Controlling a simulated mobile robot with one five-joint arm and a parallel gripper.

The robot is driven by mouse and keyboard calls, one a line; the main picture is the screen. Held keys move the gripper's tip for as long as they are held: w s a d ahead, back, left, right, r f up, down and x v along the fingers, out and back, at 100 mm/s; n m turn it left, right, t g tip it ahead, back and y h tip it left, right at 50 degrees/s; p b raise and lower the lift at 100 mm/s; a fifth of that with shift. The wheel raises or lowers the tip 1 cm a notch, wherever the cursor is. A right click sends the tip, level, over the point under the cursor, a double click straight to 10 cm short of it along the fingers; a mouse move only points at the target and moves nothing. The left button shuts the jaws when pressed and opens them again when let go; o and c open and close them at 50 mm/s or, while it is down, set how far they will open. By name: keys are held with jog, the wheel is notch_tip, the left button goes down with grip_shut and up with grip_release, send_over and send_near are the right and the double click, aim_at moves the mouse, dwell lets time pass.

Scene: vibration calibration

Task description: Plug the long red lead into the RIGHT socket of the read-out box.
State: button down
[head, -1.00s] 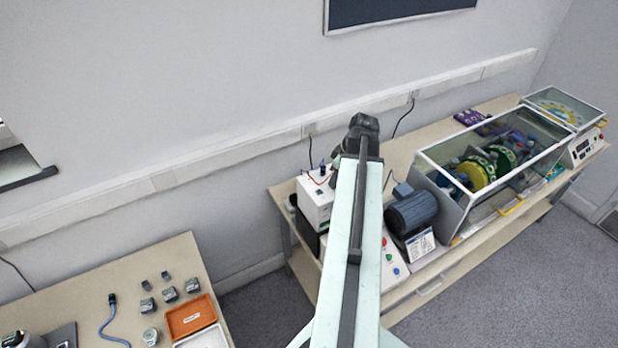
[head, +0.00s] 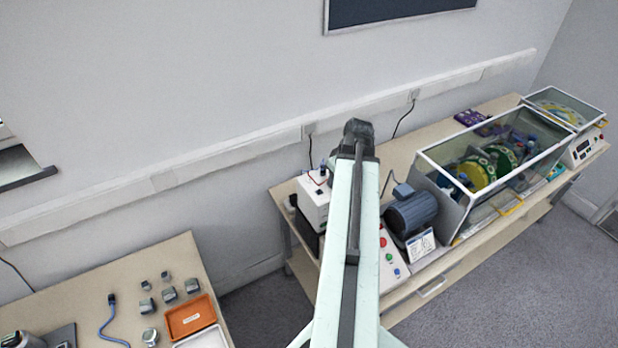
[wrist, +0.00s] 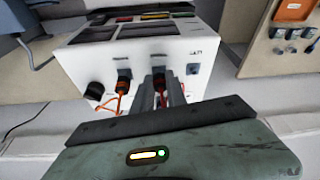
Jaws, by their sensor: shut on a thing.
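The white read-out box (head: 314,202) stands at the left end of the long bench. In the wrist view, its panel (wrist: 208,52) faces me. One plug with an orange-red lead (wrist: 123,80) sits at the panel, left of my gripper (wrist: 160,92). My gripper is shut on a second dark plug with a red-orange band (wrist: 158,76), held up against the panel at a socket position. I cannot tell whether it is fully seated. In the head view, my arm hides the fingers and this plug.
A black knob (wrist: 94,90) and a small switch (wrist: 193,69) flank the plugs. A blue-grey motor (head: 411,210) and a glass-covered rig (head: 450,160) stand right of the box. A side table holds an orange tray (head: 191,317). Floor lies between the tables.

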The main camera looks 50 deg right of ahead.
jog(key=shift+a+m+h, duration=0.2)
jog(key=shift+m+h, duration=0.1)
jog(key=shift+m, duration=0.7)
jog(key=shift+d+m+h, duration=0.1)
jog(key=shift+m+h, duration=0.2)
jog(key=shift+m, duration=0.7)
jog(key=m+g+h, duration=0.1)
jog(key=m, duration=0.3)
jog(key=shift+w, duration=0.1)
jog(key=c, duration=1.3)
grip_release()
jog(key=shift+o, duration=0.2)
